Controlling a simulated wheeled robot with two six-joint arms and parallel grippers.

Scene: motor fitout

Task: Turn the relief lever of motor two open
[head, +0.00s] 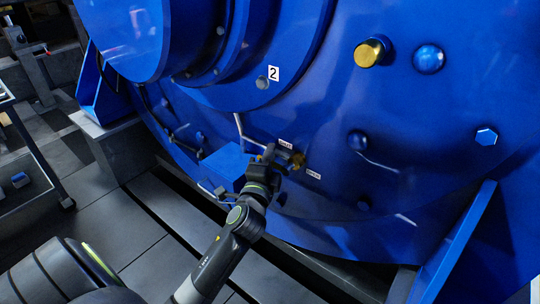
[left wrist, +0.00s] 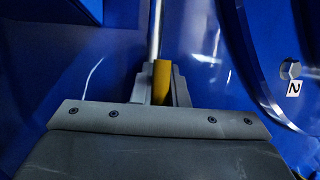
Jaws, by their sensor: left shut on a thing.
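Motor two is the big blue housing (head: 330,110) with a white "2" plate (head: 273,73), which also shows in the left wrist view (left wrist: 294,89). Low on its face is a brass fitting (head: 299,160) with two small white labels (head: 286,143) beside it, their print too small to read. My left gripper (head: 271,156) is at this fitting, just left of it. In the left wrist view its fingers (left wrist: 160,88) are shut on the yellow relief lever (left wrist: 161,78). In the head view the gripper hides the lever. My right gripper is not in view.
A thin metal pipe (head: 240,129) runs down close to the left gripper, and shows behind the fingers (left wrist: 154,30). A blue box (head: 226,165) sits left of the gripper. A gold cap (head: 370,53) and bolts stick out higher up. Open floor (head: 120,230) lies left.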

